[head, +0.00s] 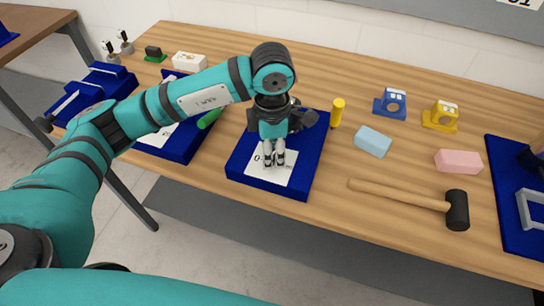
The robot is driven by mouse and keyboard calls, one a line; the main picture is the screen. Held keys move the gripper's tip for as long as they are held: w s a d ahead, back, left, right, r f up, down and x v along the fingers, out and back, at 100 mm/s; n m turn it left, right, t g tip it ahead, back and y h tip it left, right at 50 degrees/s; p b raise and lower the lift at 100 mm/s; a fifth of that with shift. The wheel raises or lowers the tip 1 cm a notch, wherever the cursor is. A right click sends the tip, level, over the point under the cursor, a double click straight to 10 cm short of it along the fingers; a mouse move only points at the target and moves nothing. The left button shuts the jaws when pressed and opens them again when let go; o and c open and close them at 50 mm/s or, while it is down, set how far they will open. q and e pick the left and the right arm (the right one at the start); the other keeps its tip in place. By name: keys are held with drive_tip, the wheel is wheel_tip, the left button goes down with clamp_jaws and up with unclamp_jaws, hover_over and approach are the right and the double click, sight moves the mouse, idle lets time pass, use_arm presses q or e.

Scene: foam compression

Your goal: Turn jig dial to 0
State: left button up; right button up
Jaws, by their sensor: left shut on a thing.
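A blue jig base (238,168) stands near the front edge of the wooden table, left of the middle. It carries a white dial card (286,178) with a printed "0" at its left side. My left gripper (273,162) comes down from above over this card, and its fingers are shut on the dial. The dial itself is hidden behind the fingers, so I cannot read its setting. My right gripper is not in view.
A second blue jig (188,146) with a green handle stands to the left. A yellow cylinder (338,112), a light blue block (373,141), a pink block (459,161) and a mallet (457,210) lie to the right. Blue and yellow gauges (440,116) stand behind.

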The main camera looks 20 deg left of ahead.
use_arm(q)
drive_tip(key=n+b, duration=0.3)
drive_tip(key=n, duration=0.2)
drive_tip(key=shift+f+n, duration=0.1)
drive_tip(key=shift+n, duration=0.2)
drive_tip(key=n+b, duration=0.3)
drive_tip(key=n, duration=0.2)
drive_tip(key=shift+n, duration=0.3)
drive_tip(key=n+b, duration=0.2)
drive_tip(key=n, duration=0.3)
drive_tip(key=n+b, duration=0.1)
drive_tip(key=n, duration=0.4)
drive_tip(key=shift+r, duration=0.2)
drive_tip(key=shift+n, duration=0.4)
